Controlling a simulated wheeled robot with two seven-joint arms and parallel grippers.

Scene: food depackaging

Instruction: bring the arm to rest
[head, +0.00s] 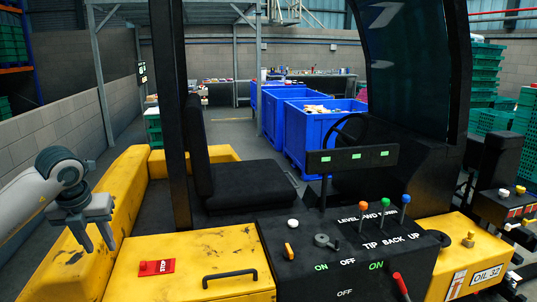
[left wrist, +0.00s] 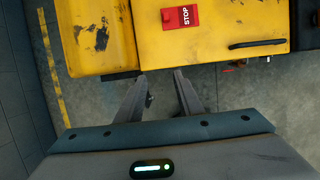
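My left gripper (head: 97,240) is at the left of the head view, its fingers pointing down beside the yellow vehicle body. In the left wrist view my left gripper (left wrist: 163,82) has its two fingers apart with nothing between them; the concrete floor shows behind. The red STOP switch (head: 157,267) lies on the yellow front panel to the right of the gripper, apart from it. The STOP switch also shows in the left wrist view (left wrist: 180,17), beyond the fingertips. My right gripper is not in either view.
The yellow forklift (head: 195,285) has a black handle (head: 230,277), a seat (head: 248,184), a steering wheel (head: 350,132) and several coloured levers (head: 384,206). Blue crates (head: 310,128) stand behind it. A grey wall (head: 55,125) runs along the left, with floor between.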

